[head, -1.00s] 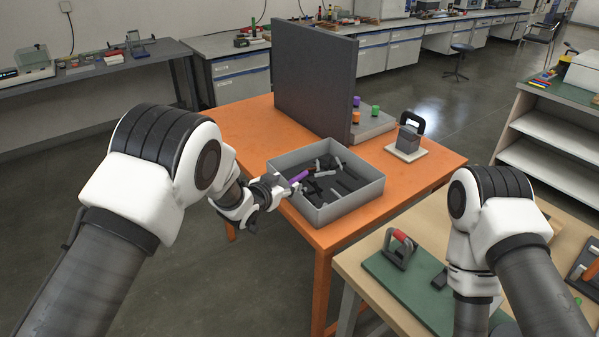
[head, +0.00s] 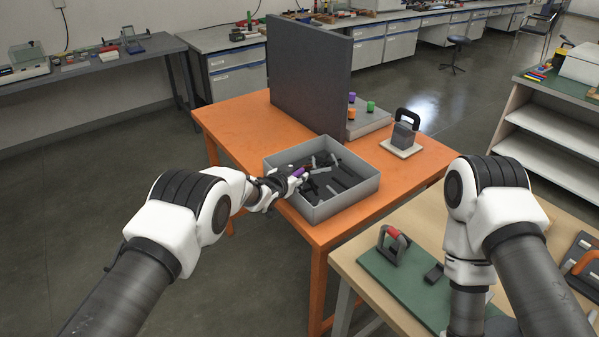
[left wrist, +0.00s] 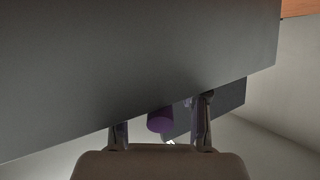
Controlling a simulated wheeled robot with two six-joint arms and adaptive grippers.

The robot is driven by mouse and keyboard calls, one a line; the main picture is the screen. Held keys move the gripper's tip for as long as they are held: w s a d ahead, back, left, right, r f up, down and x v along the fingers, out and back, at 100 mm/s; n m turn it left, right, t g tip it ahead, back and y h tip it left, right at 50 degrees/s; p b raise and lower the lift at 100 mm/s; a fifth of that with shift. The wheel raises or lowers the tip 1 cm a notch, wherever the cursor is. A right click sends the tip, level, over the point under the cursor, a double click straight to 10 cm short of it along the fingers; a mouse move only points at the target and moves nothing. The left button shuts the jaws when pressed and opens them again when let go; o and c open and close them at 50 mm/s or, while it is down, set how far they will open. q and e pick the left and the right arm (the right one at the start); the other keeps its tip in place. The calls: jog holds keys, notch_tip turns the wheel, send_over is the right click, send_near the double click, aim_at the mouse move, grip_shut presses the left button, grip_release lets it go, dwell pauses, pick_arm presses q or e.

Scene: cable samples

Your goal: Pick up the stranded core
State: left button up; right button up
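Several short dark and light grey cable pieces lie in a grey open box (head: 345,203) on the orange table. A purple piece (head: 300,172) shows at the box's left side; I cannot tell which piece is the stranded core. My left gripper (head: 294,180) is at the left rim of the box, at the purple piece. In the left wrist view its two fingers stand apart, with the round purple end (left wrist: 160,120) between them and a gap on each side. The right arm points down at the lower right; its gripper is not visible.
A tall dark panel (head: 309,75) stands behind the box on the orange table (head: 232,125). A grey block with a black handle (head: 404,134) stands on a pale base to the right. A green mat (head: 395,283) with a red-and-grey handled tool lies on the nearer wooden table.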

pick_arm(q)
grip_shut()
